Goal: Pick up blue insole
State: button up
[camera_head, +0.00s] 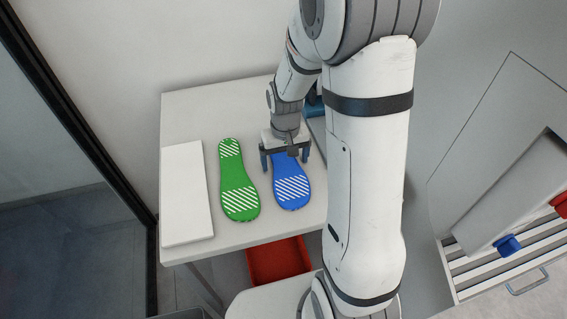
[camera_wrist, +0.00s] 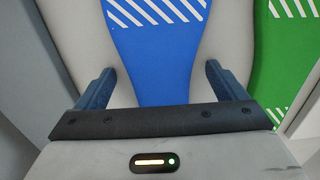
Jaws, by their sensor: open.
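The blue insole (camera_head: 291,189) lies flat on the white table, with white diagonal stripes on its wide end. My gripper (camera_head: 285,161) is over its narrower part, which it partly hides in the head view. In the wrist view the blue insole (camera_wrist: 155,55) runs between my two dark blue fingers, and my gripper (camera_wrist: 162,85) is open with one finger on each side. A gap shows between each finger and the insole's edges. I cannot tell the exact height of the fingertips above the table.
A green insole (camera_head: 236,180) lies left of the blue one, and also shows at the right of the wrist view (camera_wrist: 285,55). A white flat block (camera_head: 185,195) lies at the table's (camera_head: 190,105) left. A red bin (camera_head: 278,262) is below the table's front edge.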

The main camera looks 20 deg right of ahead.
jog(key=c, duration=1.1)
jog(key=shift+o, duration=0.2)
jog(key=shift+r, duration=0.15)
